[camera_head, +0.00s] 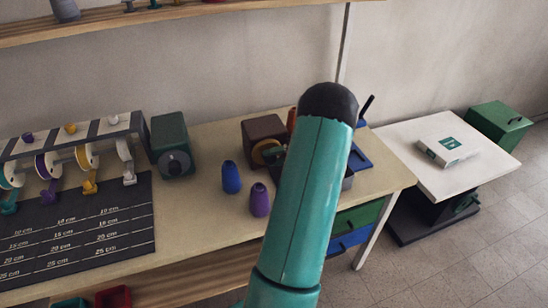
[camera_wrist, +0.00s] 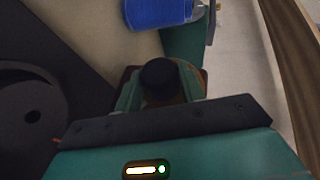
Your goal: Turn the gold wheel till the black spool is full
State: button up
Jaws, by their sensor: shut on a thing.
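The gold wheel (camera_head: 262,153) is on the front of a brown box (camera_head: 263,130) on the workbench. My gripper (camera_wrist: 159,92) is shut on a dark round knob (camera_wrist: 158,76) in front of the gold wheel (camera_wrist: 192,82), with one teal finger on each side of it. In the head view my arm hides most of the gripper and the area right of the wheel. A large dark round form with a central hub stands at the left of the wrist view; I cannot tell whether it is the black spool. How full the black spool is cannot be seen.
A dark green box with a black dial (camera_head: 175,163) stands farther left, beside a rack of spools above a black measuring mat (camera_head: 80,238). A white side table (camera_head: 400,148) is at right.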

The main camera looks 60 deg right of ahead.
jog(key=o, duration=1)
jog(key=shift+a, duration=0.1)
jog(key=shift+c, duration=0.2)
jog(key=v, duration=1.3)
jog(key=shift+s+d, duration=0.25)
jog(key=shift+s, duration=0.05)
jog(key=shift+r, duration=0.15)
